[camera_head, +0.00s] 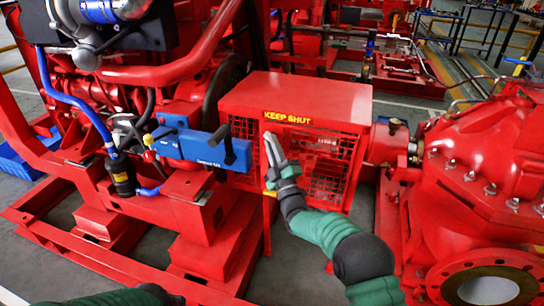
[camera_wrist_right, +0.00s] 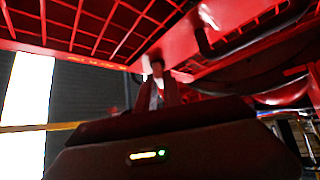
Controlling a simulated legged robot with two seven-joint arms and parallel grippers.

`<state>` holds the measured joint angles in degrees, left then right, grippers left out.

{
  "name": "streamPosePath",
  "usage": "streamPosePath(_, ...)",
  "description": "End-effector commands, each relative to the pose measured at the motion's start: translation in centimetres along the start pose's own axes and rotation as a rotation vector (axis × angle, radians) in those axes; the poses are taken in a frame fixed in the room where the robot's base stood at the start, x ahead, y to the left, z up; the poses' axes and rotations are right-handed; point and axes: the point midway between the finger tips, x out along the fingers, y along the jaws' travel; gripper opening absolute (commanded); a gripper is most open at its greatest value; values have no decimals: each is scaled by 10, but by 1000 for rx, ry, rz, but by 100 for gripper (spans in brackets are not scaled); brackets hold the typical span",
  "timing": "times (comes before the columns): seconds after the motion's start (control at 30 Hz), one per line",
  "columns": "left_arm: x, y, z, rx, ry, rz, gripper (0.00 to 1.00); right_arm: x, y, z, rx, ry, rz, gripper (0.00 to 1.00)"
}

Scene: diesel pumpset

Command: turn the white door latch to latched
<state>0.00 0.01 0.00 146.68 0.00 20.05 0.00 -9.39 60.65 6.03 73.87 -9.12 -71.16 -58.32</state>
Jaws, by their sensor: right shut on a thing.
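The red guard box (camera_head: 310,98) marked KEEP SHUT stands in the middle of the head view, with mesh in its front. My right gripper (camera_head: 272,148) is at the left edge of that mesh front. In the right wrist view, my right gripper (camera_wrist_right: 157,82) reaches up to the frame under the mesh and is shut on a small pale piece, the white door latch (camera_wrist_right: 147,64). The fingers hide most of the latch, and its angle cannot be told. My left arm shows only at the bottom edge of the head view; its gripper is not clearly seen.
A blue box with a black handle (camera_head: 205,146) juts out just left of my right gripper. The red engine and its frame fill the left. A red pump (camera_head: 485,150) stands at the right. Grey floor (camera_head: 300,262) shows below the guard box.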

Motion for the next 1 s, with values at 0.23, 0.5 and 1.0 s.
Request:
streamPosePath(0.23,42,0,10,0,0,0,0,-6,-16,10,164,-13,157,0)
streamPosePath(0.5,75,0,18,0,0,0,0,-5,-20,8,345,-12,339,0)
streamPosePath(1.0,118,0,28,0,0,0,0,2,-24,2,580,-12,572,0)
